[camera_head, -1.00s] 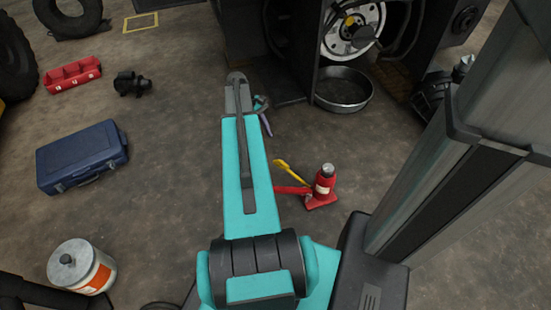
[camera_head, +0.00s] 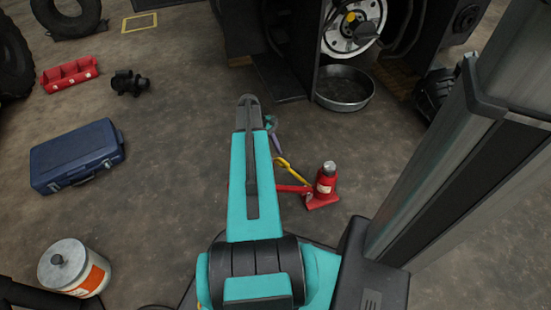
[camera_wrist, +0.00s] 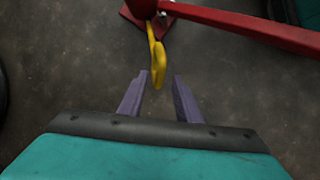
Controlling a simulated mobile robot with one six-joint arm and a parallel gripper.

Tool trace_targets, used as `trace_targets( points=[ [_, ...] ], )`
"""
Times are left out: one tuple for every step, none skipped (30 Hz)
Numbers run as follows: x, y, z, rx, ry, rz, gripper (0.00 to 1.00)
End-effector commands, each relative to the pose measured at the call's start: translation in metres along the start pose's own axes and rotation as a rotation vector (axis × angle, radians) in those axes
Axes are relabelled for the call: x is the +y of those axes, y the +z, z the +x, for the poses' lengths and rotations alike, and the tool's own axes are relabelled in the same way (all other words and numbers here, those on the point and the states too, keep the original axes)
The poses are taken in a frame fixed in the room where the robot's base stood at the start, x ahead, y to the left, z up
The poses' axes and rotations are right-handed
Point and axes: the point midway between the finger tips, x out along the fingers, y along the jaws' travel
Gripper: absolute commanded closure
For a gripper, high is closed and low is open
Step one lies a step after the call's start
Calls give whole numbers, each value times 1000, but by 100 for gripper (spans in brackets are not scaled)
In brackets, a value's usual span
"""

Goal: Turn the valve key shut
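The yellow valve key (camera_head: 292,170) sticks out from the red bottle jack (camera_head: 325,187) on the floor, and its looped end points up and left. In the wrist view the key (camera_wrist: 156,55) hangs down from the jack (camera_wrist: 142,8) at the top. My gripper (camera_head: 279,151) is beside the key's end in the head view, with its purple fingers partly hidden by my arm. In the wrist view my gripper (camera_wrist: 162,78) is open, and the key's end shows between the two fingertips. I cannot tell whether it touches either finger.
A red handle (camera_wrist: 250,27) runs right from the jack in the wrist view. A round metal pan (camera_head: 344,90) lies behind the jack below a wheel hub (camera_head: 352,30). A blue case (camera_head: 77,157) and a white can (camera_head: 74,268) stand left. The floor between is clear.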

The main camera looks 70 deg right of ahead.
Motion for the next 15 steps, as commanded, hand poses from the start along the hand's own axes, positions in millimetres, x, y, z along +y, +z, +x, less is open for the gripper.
trace_targets(
  points=[
    [0, -1, 8, 0, 0, 0, 69],
    [0, 0, 11, 0, 0, 0, 69],
    [0, 0, 14, 0, 0, 0, 69],
    [0, 0, 16, -1, 0, 0, 69],
    [0, 0, 18, 0, 0, 0, 69],
    [0, 0, 20, 0, 0, 0, 69],
    [0, 0, 21, 0, 0, 0, 69],
    [0, 0, 22, 0, 0, 0, 69],
    [0, 0, 22, 0, 0, -1, 69],
    [0, 0, 23, 0, 0, -1, 69],
    [0, 0, 23, 0, 0, -1, 69],
    [0, 0, 23, 0, 0, -1, 69],
    [0, 0, 23, 0, 0, -1, 69],
    [0, 0, 23, 0, 0, -1, 69],
    [0, 0, 23, 0, 0, -1, 69]
  ],
)
